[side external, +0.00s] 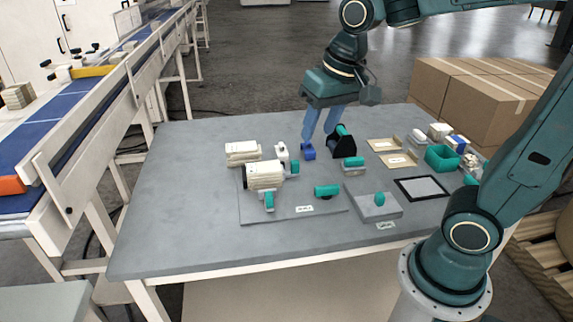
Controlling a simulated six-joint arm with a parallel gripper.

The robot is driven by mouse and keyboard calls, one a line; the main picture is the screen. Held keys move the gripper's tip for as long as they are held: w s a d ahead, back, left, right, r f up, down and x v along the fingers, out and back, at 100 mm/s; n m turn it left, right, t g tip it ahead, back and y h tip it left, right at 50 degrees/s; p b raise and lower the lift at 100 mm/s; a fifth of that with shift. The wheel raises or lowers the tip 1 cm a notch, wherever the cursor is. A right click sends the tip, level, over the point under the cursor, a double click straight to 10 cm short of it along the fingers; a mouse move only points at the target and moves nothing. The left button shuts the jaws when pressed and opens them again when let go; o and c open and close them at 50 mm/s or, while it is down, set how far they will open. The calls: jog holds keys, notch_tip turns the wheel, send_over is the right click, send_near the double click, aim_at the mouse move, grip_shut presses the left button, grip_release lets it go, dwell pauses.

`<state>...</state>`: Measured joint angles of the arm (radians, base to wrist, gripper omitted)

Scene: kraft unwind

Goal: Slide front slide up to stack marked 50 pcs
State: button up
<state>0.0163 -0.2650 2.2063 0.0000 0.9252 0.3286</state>
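A cream stack (263,176) sits on a thin grey board (300,219) left of the table's middle. A teal-ended piece (269,201) is at its front, and another teal part (293,167) is at its right. A teal cylinder (327,191) lies on the board, apart from the stack. I cannot tell which part is the front slide, and the labels are too small to read. My gripper (318,139) is behind and right of the stack. Its two blue fingers point down, apart, with nothing seen between them. The left fingertip is near a small blue block (308,152); contact is unclear.
A black holder with a teal top (343,143) stands close right of my gripper. A second cream stack (242,152) lies behind the first. A grey block with a teal knob (375,207), a black-framed pad (422,187) and a teal bin (441,158) are rightward. The table's left side is clear.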

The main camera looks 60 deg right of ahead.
jog(key=w+f+m+g, duration=0.2)
jog(key=w+f+m, duration=0.15)
jog(key=w, duration=0.45)
jog(key=m+g, duration=0.1)
jog(key=m, duration=0.1)
send_over(269, 194)
notch_tip(269, 194, down, 7)
jog(key=shift+n, duration=0.25)
jog(key=shift+f, duration=0.2)
notch_tip(269, 194, down, 13)
jog(key=shift+f, duration=0.2)
